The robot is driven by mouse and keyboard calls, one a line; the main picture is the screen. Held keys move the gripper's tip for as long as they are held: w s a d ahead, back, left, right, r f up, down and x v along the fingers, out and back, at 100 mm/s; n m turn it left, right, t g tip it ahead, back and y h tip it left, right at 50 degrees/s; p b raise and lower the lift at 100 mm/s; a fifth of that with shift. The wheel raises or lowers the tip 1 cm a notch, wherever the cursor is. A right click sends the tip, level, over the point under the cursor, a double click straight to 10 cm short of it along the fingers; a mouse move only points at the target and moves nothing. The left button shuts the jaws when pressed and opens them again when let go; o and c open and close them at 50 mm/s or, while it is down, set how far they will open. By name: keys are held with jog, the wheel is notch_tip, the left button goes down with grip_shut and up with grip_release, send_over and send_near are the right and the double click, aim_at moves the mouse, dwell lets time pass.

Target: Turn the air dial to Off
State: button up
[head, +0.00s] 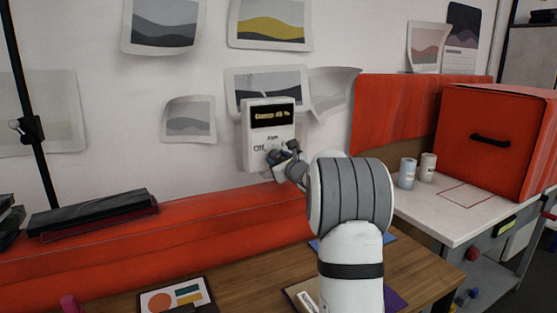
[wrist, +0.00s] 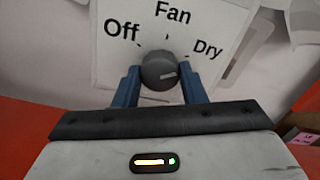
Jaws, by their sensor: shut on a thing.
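The air control unit (head: 249,150) is a white box on the wall with a dark display of yellow text (head: 271,114). In the wrist view its face carries the words Off at left, Fan at top and Dry at right. The grey round air dial (wrist: 158,68) sits below these words. A pale mark on the dial lies right of its centre, pointing roughly rightward, on the Dry side and away from Off. My gripper (wrist: 161,86) has its two blue fingers on either side of the dial, shut on it. In the head view my gripper (head: 284,157) mostly hides the dial.
Papers with landscape prints (head: 190,118) hang around the unit. An orange padded ledge (head: 200,232) and a wooden table (head: 254,255) lie below. At right, a white counter (head: 450,218) holds two small cans (head: 407,173) and a red box (head: 487,155).

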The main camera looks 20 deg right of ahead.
jog(key=shift+f+b, duration=0.2)
jog(key=shift+b, duration=0.25)
jog(key=n+b, duration=0.1)
jog(key=b, duration=0.2)
jog(key=shift+f+n, duration=0.2)
jog(key=shift+n, duration=0.2)
jog(key=n+b, duration=0.2)
jog(key=b, duration=0.3)
jog(key=shift+f, duration=0.1)
jog(key=n+b, duration=0.4)
jog(key=b, duration=0.2)
jog(key=n+b, duration=0.4)
jog(key=b, duration=0.1)
jog(key=shift+n, duration=0.3)
jog(key=n+b, duration=0.5)
jog(key=n, duration=0.1)
jog(key=shift+r+b, duration=0.2)
jog(key=shift+b, duration=0.15)
jog(key=n+b, duration=0.3)
jog(key=n, duration=0.2)
jog(key=shift+r, duration=0.15)
jog(key=shift+n, duration=0.4)
jog(key=o, duration=1)
jog(key=shift+r, duration=0.1)
